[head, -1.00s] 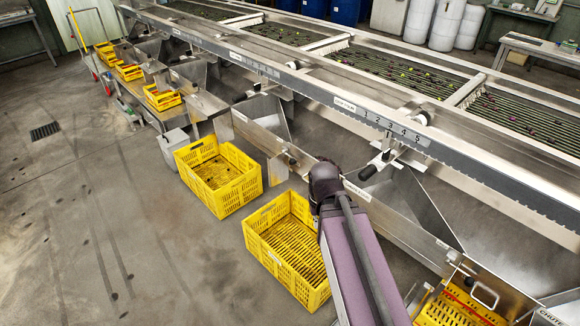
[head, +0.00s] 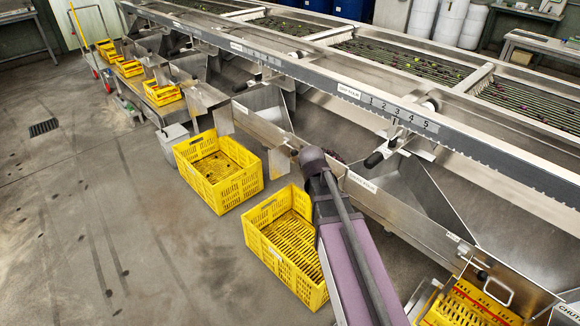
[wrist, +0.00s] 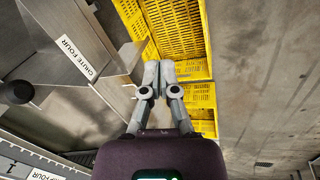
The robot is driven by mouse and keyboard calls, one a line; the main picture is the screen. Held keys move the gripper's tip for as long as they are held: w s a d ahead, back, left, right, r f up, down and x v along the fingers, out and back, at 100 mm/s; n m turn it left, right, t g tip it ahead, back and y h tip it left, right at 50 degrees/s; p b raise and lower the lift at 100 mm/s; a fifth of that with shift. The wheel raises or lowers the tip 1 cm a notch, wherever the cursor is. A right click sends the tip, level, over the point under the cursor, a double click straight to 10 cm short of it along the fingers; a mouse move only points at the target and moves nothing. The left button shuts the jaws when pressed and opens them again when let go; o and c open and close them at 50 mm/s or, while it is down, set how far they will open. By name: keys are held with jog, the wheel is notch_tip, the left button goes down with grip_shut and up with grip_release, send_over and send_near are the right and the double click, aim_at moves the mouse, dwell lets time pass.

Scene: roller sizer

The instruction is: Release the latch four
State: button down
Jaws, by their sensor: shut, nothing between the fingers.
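I cannot make out latch four for certain. The chute four panel (wrist: 85,72) with its "CHUTE FOUR" label is on the left of the wrist view; its label also shows in the head view (head: 361,182), just right of my arm. A dark round knob (wrist: 18,92) shows at the wrist view's left edge. A black-handled lever (head: 374,160) stands above chute four in the head view. My gripper (wrist: 159,66) is shut and empty, right of the panel and apart from the knob. In the head view my arm hides the gripper and part of the panel.
Yellow crates stand on the floor along the chutes, one (head: 285,250) beside my arm and another (head: 217,172) farther left. A yellow crate (wrist: 172,30) shows beyond my fingers in the wrist view. The steel rail (head: 300,75) runs above the chutes. Open floor (head: 100,220) lies left.

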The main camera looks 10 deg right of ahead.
jog(key=w+a+f+n+t+h+b, duration=0.1)
jog(key=w+f+n+t+h+b, duration=0.3)
jog(key=w+f+b, duration=0.7)
jog(key=w+a+f+n+h+b, duration=0.1)
jog(key=w+f+n+b, duration=0.6)
jog(key=w, duration=0.8)
jog(key=w+a+f+n+t+h+b, duration=0.1)
jog(key=w+a+f+n+b, duration=0.1)
jog(key=w+b, duration=0.3)
jog(key=w+a+f+n+t+h+b, duration=0.1)
jog(key=w+a+f+n+t+b, duration=0.1)
jog(key=w+b, duration=0.4)
jog(key=w+a+f+n+t+h+b, duration=0.1)
jog(key=w+a+f+n+b, duration=0.2)
jog(key=w+b, duration=0.3)
jog(key=shift+w+a+n, duration=0.6)
jog(key=shift+w+a, duration=0.2)
jog(key=shift+w, duration=0.8)
jog(key=shift+d+b, duration=0.1)
jog(key=shift+b, duration=0.2)
